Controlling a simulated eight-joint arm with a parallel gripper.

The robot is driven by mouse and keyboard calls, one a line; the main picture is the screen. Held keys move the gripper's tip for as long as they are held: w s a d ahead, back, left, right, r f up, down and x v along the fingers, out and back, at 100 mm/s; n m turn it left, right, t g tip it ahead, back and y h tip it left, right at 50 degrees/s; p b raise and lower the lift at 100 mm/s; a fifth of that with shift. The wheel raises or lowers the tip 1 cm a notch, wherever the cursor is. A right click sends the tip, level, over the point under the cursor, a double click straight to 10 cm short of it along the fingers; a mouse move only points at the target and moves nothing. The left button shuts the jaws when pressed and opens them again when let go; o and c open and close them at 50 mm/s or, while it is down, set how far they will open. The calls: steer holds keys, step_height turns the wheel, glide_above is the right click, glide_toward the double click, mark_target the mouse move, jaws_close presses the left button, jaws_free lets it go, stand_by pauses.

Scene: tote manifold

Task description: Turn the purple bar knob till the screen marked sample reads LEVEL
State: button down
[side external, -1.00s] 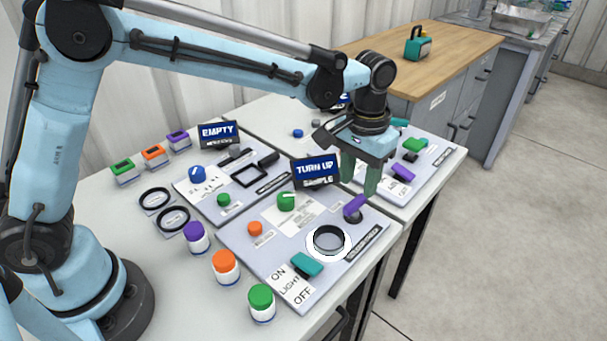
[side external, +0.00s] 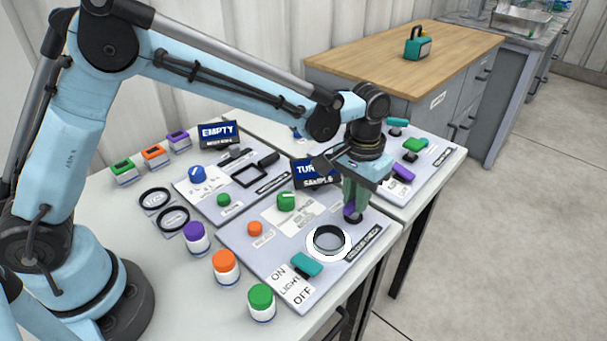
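The purple bar knob (side external: 350,213) stands at the right part of the front panel (side external: 240,237). My gripper (side external: 355,205) points down over it, with its green fingers at the knob and hiding most of it. I cannot tell whether the fingers are closed on the bar. The sample screen (side external: 312,171) stands at the panel's back edge. It is blue with white letters starting "TUR"; my gripper hides the rest.
On the same panel are a green knob (side external: 286,201), an orange button (side external: 254,229), a black ring on a white disc (side external: 328,241) and a teal light switch (side external: 306,265). Another screen (side external: 217,135) reads EMPTY. Jars (side external: 225,267) stand along the near side.

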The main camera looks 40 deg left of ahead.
steer(key=shift+m, duration=0.3)
steer(key=m, duration=0.5)
steer(key=shift+m, duration=0.3)
steer(key=m, duration=0.5)
steer(key=shift+r+m, duration=0.1)
steer(key=shift+m, duration=0.2)
stand_by(0.3)
steer(key=c, duration=1)
jaws_free()
steer(key=shift+c, duration=0.2)
step_height(320, 180, up, 12)
